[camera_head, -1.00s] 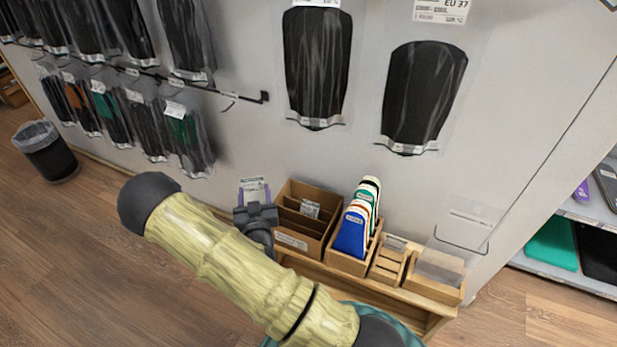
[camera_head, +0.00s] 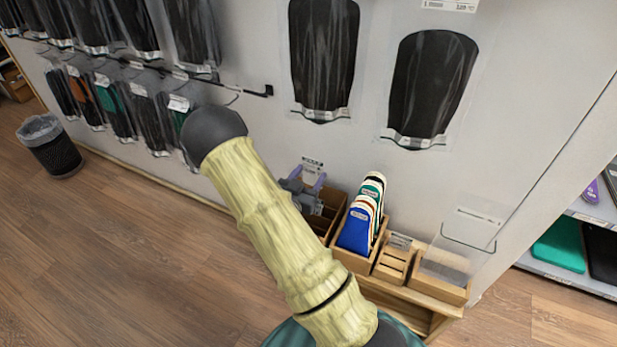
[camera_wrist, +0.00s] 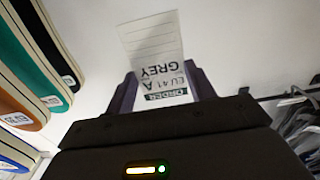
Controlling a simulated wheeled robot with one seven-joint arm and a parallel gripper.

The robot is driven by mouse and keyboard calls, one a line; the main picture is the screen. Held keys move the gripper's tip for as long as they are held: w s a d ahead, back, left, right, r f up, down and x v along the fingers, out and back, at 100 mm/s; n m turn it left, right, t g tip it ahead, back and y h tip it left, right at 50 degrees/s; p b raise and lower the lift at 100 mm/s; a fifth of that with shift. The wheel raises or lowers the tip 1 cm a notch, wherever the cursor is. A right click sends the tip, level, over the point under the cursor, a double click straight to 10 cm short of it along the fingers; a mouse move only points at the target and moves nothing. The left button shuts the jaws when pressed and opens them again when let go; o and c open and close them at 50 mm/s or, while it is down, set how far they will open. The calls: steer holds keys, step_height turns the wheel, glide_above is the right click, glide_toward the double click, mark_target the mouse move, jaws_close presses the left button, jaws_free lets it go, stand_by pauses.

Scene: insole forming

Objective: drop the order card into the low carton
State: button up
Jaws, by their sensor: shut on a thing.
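The order card (camera_wrist: 153,48) is white with printed text reading "ORDER", "EU 41 A" and "GREY". My gripper (camera_wrist: 160,85) is shut on the card's lower end between its purple fingers in the wrist view. In the head view the card (camera_head: 312,163) shows small above my gripper (camera_head: 307,178), against the wall. The brown carton with dividers (camera_head: 335,206) stands on the wooden shelf. My gripper appears over or in front of it and hides much of it, with my arm covering its left part. I cannot tell the height between them.
A wooden holder of coloured insoles (camera_head: 362,225) stands right of the carton; insoles (camera_wrist: 35,60) also show at left in the wrist view. A small slatted wooden box (camera_head: 394,262) and a clear-fronted tray (camera_head: 445,272) stand farther right. Bagged insoles (camera_head: 322,60) hang on the wall.

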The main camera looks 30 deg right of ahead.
step_height(320, 180, down, 6)
steer(key=b, duration=0.4)
steer(key=shift+b, duration=0.4)
steer(key=o, duration=1)
steer(key=shift+a, duration=0.1)
